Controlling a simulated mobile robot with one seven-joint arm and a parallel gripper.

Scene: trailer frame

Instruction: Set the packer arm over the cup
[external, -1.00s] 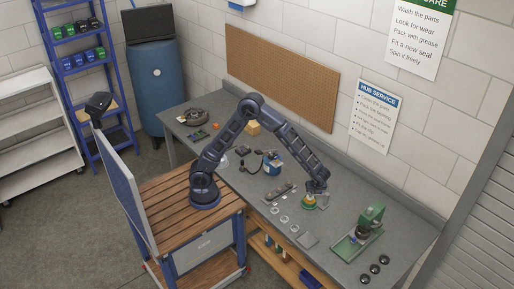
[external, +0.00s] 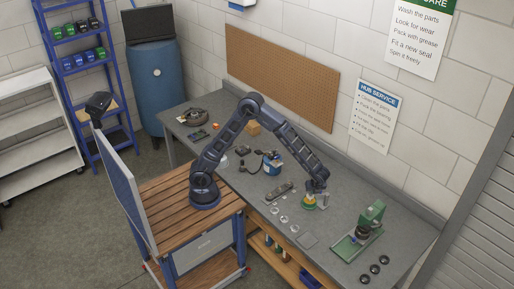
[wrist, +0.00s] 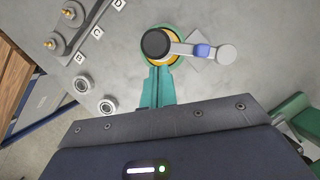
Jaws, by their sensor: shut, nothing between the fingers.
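The packer stands on the bench, with a green and yellow round base (external: 309,202). In the wrist view its arm (wrist: 183,48) is a light grey bar with a blue band, running from a black round knob (wrist: 156,44) to a grey round end on the right. The black knob lies over the yellow and green round part (wrist: 177,61), which I take to be the cup; the knob and arm hide much of it. My gripper (wrist: 160,72) has its teal fingers together, empty, with the tips just below the knob. I cannot tell whether they touch it. My gripper (external: 319,189) is low beside the packer in the external view.
A dark plate with brass pins (wrist: 73,28) and several metal rings (wrist: 82,84) lie left of the packer. A green press (external: 362,235) stands to the right, with black round parts (external: 375,269) near the front edge. A blue-and-white can (external: 271,163) stands farther back.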

